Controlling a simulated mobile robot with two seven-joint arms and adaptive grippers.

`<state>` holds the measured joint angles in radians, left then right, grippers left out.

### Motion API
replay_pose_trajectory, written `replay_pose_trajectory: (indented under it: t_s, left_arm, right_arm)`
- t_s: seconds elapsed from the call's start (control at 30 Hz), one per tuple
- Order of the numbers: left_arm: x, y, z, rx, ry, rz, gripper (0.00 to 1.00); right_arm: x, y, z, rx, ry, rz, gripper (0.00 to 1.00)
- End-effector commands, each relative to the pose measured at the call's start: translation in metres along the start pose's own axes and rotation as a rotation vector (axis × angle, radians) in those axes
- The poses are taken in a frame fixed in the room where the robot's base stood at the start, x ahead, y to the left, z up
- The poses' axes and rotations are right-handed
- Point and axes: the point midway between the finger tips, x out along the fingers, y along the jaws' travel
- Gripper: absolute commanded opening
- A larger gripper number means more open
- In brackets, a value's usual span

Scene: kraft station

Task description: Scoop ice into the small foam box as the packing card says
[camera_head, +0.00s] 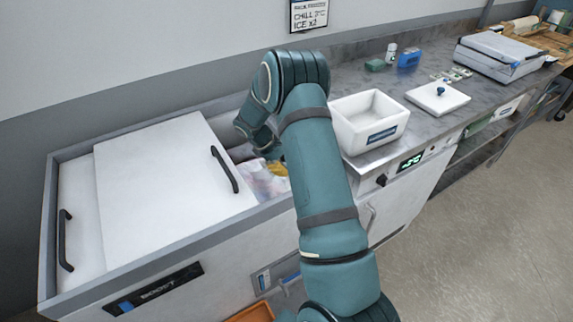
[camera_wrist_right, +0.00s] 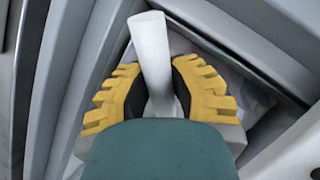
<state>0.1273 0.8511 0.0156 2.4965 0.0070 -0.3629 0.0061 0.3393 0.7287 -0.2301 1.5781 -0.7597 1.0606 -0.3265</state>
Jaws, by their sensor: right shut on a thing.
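The small foam box (camera_head: 370,122) is white, open and upright on the counter, right of the freezer; its inside looks empty. The packing card (camera_head: 309,15) on the wall reads "CHILL", a temperature that is hard to read, and "ICE x2". My right arm reaches into the open part of the chest freezer (camera_head: 228,222). In the right wrist view my right gripper (camera_wrist_right: 160,95) is shut on a white handle (camera_wrist_right: 151,45), which looks like the scoop's. The scoop's bowl and the ice cannot be made out. My left gripper is not in view.
Sliding white lids (camera_head: 160,175) cover the freezer's left part. Pale bags (camera_head: 262,180) lie inside the opening. A white foam lid (camera_head: 438,97) with a blue knob lies right of the box. Small bottles and a larger case (camera_head: 500,52) stand farther back.

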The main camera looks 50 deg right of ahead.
Motion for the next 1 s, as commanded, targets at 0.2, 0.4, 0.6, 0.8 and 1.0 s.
replay_pose_trajectory:
  t_s: [0.2, 0.4, 0.6, 0.8, 1.0]
  left_arm:
    - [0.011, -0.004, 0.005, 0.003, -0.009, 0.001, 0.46]
    - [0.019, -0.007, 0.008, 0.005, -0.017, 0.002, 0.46]
    - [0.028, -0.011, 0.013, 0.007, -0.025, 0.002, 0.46]
    - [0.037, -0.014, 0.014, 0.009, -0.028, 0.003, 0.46]
    - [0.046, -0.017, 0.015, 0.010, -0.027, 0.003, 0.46]
  right_arm:
    - [0.014, -0.003, -0.011, -0.006, -0.027, 0.000, 0.00]
    - [0.025, -0.005, -0.021, -0.009, -0.048, 0.000, 0.00]
    - [0.035, -0.006, -0.030, -0.007, -0.046, 0.000, 0.00]
    - [0.046, -0.009, -0.040, -0.008, -0.047, 0.000, 0.00]
    - [0.056, -0.011, -0.050, -0.008, -0.046, 0.000, 0.00]
